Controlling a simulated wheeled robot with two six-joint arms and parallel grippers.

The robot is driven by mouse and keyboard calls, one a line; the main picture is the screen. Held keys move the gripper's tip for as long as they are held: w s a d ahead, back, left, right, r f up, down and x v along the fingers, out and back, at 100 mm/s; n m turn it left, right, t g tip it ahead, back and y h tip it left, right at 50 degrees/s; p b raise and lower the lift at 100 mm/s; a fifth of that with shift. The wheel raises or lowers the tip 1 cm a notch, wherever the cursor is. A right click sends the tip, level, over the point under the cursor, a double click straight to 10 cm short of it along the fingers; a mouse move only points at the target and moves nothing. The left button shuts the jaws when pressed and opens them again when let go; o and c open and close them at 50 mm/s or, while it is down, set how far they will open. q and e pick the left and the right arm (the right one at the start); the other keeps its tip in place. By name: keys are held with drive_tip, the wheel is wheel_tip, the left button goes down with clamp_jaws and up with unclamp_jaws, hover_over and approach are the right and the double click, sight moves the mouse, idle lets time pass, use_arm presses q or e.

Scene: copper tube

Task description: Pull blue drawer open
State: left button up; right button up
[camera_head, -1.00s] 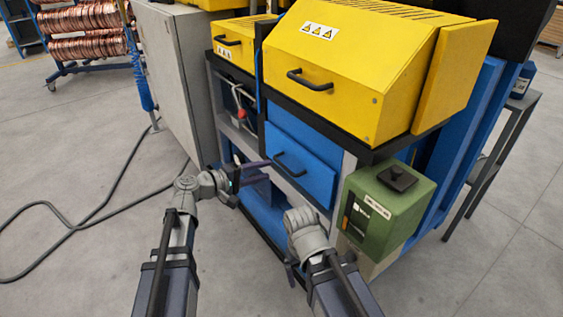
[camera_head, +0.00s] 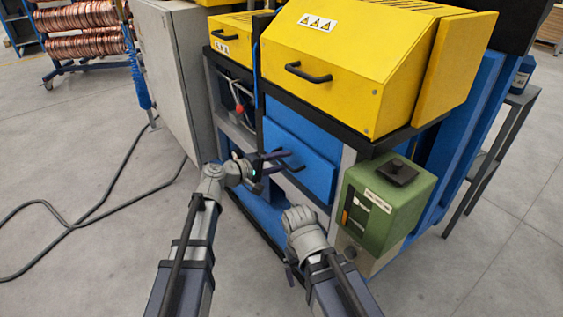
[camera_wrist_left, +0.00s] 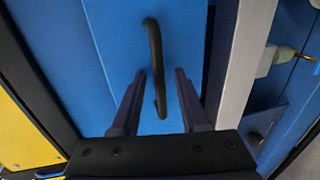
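The blue drawer (camera_head: 312,160) is in the front of the machine, below the large yellow cover, and looks shut. Its black bar handle (camera_head: 289,163) is partly overlapped by my left gripper in the head view. My left gripper (camera_head: 280,163) is open, its fingers pointing at the drawer front. In the left wrist view the handle (camera_wrist_left: 155,65) stands between the two fingers (camera_wrist_left: 157,90), with a gap on each side; it looks apart from both. My right arm reaches in at the lower middle, and its gripper fingers are mostly hidden behind its own wrist.
A green box (camera_head: 388,205) juts out right of the drawer, close to my right arm. The yellow cover (camera_head: 345,75) with its own handle overhangs above. A grey cabinet (camera_head: 172,75) stands left. A cable (camera_head: 75,217) lies on the open floor at left.

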use_arm(q)
clamp_jaws()
idle(1.3)
